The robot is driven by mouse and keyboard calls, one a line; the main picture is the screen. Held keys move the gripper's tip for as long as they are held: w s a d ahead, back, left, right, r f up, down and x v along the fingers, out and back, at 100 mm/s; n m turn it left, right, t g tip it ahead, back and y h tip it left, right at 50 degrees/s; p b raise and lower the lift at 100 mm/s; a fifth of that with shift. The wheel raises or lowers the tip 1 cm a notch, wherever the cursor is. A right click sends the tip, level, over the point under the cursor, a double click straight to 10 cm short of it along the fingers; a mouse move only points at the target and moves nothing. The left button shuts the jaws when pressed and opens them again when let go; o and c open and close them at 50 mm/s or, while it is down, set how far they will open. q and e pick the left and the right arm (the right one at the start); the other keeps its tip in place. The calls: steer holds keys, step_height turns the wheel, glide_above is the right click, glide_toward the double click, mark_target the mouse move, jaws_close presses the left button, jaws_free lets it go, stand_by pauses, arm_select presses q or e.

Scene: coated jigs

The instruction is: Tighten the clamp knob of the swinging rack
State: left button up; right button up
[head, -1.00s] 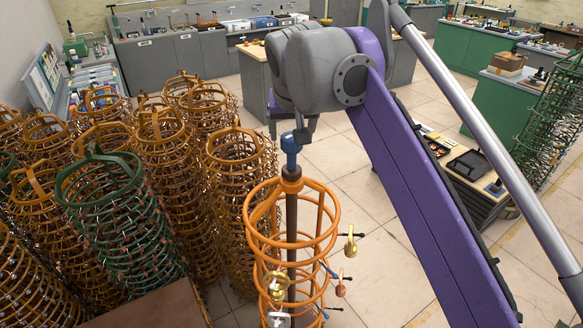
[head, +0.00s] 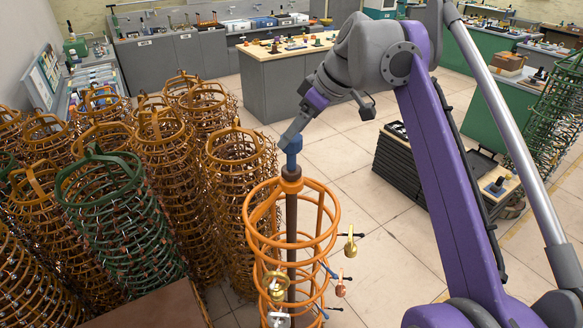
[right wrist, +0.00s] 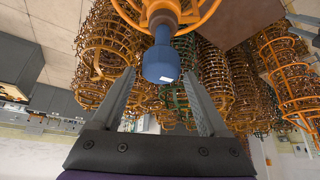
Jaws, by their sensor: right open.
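The orange swinging rack (head: 330,212) stands upright at the bottom centre of the head view. Its dark central rod (head: 291,215) carries the blue clamp knob (head: 292,143) at the top. The knob also shows close up in the right wrist view (right wrist: 161,58). My right gripper (head: 297,132) comes to the knob from the upper right, tilted. In the right wrist view my two fingers (right wrist: 158,78) are apart, one on each side of the knob, with gaps visible. I cannot tell how deep the knob sits between them. My left gripper is not in view.
Several orange racks (head: 165,150) and a green rack (head: 105,185) crowd the left. Small coated parts, such as a brass one (head: 350,245), hang on the swinging rack. A bench (head: 285,85) stands behind, and a stack of black trays (head: 400,165) right. Floor between is clear.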

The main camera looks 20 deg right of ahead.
stand_by(0.3)
stand_by(0.4)
steer(key=c, duration=1.1)
steer(key=shift+s+a+m+h, duration=0.2)
steer(key=shift+m+h, duration=0.3)
steer(key=shift+m, duration=0.5)
steer(key=o, duration=1.1)
steer(key=shift+w+t, duration=0.1)
steer(key=shift+t, duration=0.2)
steer(key=shift+d, duration=0.1)
